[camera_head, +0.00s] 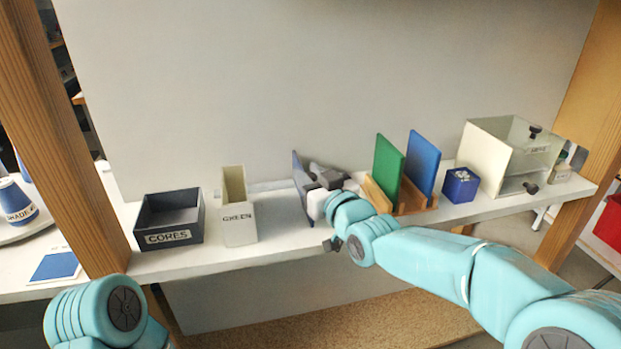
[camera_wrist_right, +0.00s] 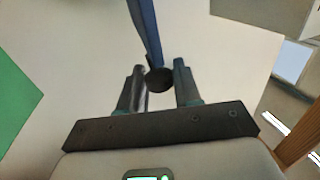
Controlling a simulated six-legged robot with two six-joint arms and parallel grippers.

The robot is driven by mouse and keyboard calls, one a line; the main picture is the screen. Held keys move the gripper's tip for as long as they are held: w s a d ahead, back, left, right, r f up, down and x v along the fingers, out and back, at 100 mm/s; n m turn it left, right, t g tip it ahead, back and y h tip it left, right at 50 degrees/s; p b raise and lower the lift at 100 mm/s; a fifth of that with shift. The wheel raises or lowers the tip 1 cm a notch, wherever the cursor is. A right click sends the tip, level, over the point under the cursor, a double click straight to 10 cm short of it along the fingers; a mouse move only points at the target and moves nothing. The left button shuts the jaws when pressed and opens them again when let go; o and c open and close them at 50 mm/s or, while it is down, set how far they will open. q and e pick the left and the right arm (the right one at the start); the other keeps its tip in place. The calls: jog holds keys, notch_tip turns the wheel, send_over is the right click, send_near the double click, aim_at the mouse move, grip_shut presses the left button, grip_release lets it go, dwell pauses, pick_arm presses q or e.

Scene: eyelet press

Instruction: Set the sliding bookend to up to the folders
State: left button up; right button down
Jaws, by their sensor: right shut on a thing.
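The sliding bookend (camera_head: 299,178) is a thin blue-violet plate standing upright on the shelf, left of the folders. It also shows edge-on in the right wrist view (camera_wrist_right: 146,28). My right gripper (camera_head: 326,176) is shut on its dark round knob (camera_wrist_right: 158,80), on the side facing the folders. A green folder (camera_head: 387,166) and a blue folder (camera_head: 423,162) stand in a wooden rack (camera_head: 412,201) to the right. A clear gap, partly covered by my right gripper and wrist, separates bookend and green folder. My left gripper is out of view; only its arm shows at bottom left.
Left of the bookend stand a tall cream GREEN box (camera_head: 239,228) and a low dark CORES tray (camera_head: 169,237). Right of the rack are a small blue box (camera_head: 460,186) and a cream bin (camera_head: 487,161) with a clear front. A wall closes the shelf's back.

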jog(key=shift+s+a, duration=0.1)
jog(key=shift+a, duration=0.2)
jog(key=c, duration=1.1)
grip_release()
jog(key=shift+o, duration=1)
jog(key=shift+a, duration=0.1)
jog(key=shift+d, duration=0.3)
jog(key=shift+s, duration=0.25)
jog(key=b+v, duration=0.1)
jog(key=v, duration=1.4)
jog(key=shift+s+d+b, duration=0.25)
jog(key=shift+d+b, duration=0.05)
jog(key=shift+d, duration=0.05)
jog(key=shift+f, duration=0.1)
